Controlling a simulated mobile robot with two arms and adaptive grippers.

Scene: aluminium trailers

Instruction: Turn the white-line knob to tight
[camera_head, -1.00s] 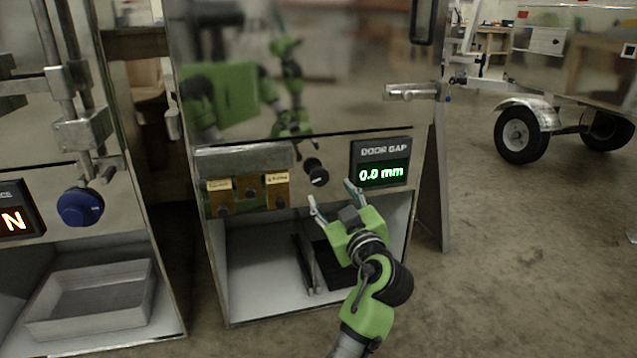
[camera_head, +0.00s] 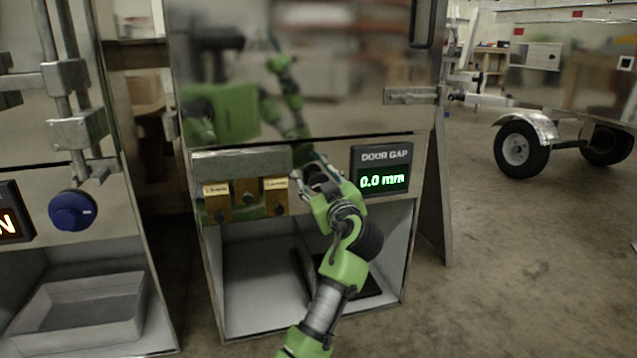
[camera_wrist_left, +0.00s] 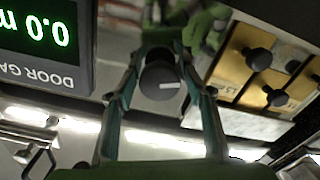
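The black round knob with a white line (camera_wrist_left: 158,82) sits between the fingers of my left gripper (camera_wrist_left: 160,62) in the left wrist view. Its white line lies nearly level in that view, running from the knob's middle to the right. In the head view my left gripper (camera_head: 312,172) is at the panel and mostly hides the knob. Its two fingers stand apart, one on each side of the knob; I cannot tell whether they touch it. The door gap display (camera_head: 383,178) to the right of the knob reads 0.0 mm. My right gripper is not in view.
Brass blocks (camera_head: 217,202) with dark knobs are left of the gripper, under a metal bar (camera_head: 240,160). An open compartment (camera_head: 255,270) lies below. A blue knob (camera_head: 72,210) and grey tray (camera_head: 80,308) are on the left-hand unit. A trailer wheel (camera_head: 520,148) stands right.

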